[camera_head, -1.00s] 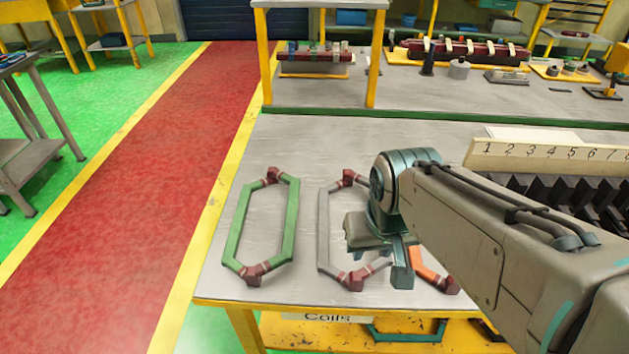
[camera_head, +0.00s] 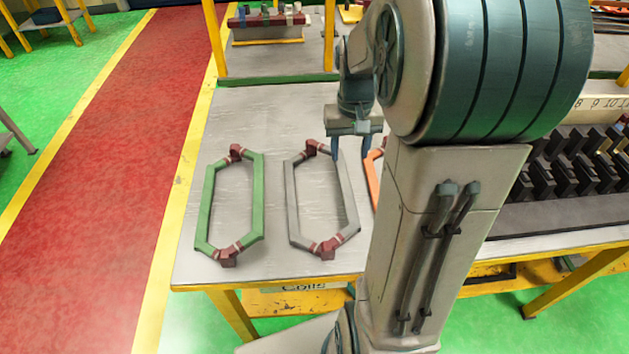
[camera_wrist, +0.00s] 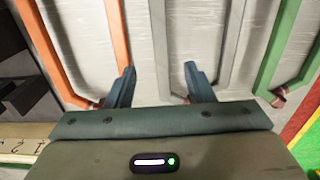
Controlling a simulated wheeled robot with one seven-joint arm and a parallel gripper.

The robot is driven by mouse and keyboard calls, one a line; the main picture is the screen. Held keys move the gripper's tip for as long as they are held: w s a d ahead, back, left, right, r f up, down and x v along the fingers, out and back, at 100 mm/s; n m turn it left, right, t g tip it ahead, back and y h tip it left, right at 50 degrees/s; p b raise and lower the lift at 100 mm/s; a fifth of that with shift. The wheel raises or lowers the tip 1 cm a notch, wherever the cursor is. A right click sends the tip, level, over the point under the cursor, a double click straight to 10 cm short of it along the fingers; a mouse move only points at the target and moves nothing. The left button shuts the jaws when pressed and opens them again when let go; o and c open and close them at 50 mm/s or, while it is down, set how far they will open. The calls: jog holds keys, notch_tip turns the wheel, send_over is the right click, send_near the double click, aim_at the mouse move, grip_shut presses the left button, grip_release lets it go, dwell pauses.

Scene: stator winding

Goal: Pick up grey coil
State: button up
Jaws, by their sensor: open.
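The grey coil (camera_head: 290,201), a long six-sided loop with dark red wrapped ends, lies flat on the table between the green and orange coils. My gripper (camera_head: 351,153) is open and empty above the table, at the far right side of the grey coil. In the wrist view my gripper (camera_wrist: 155,90) has its two fingers apart. There the grey coil (camera_wrist: 157,45) shows ahead, with one long side in line with the space between the fingers. Its near end is hidden behind my gripper body.
A green coil (camera_head: 207,206) lies to the left and an orange coil (camera_head: 373,178), mostly hidden by my arm, to the right. The black slotted stator (camera_head: 560,172) stands at the right of the table (camera_head: 270,118). The table behind the coils is bare.

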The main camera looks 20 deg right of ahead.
aim_at(346, 184)
notch_tip(346, 184, down, 13)
jog(key=shift+r+p, duration=0.1)
jog(key=shift+p, duration=0.25)
grip_shut()
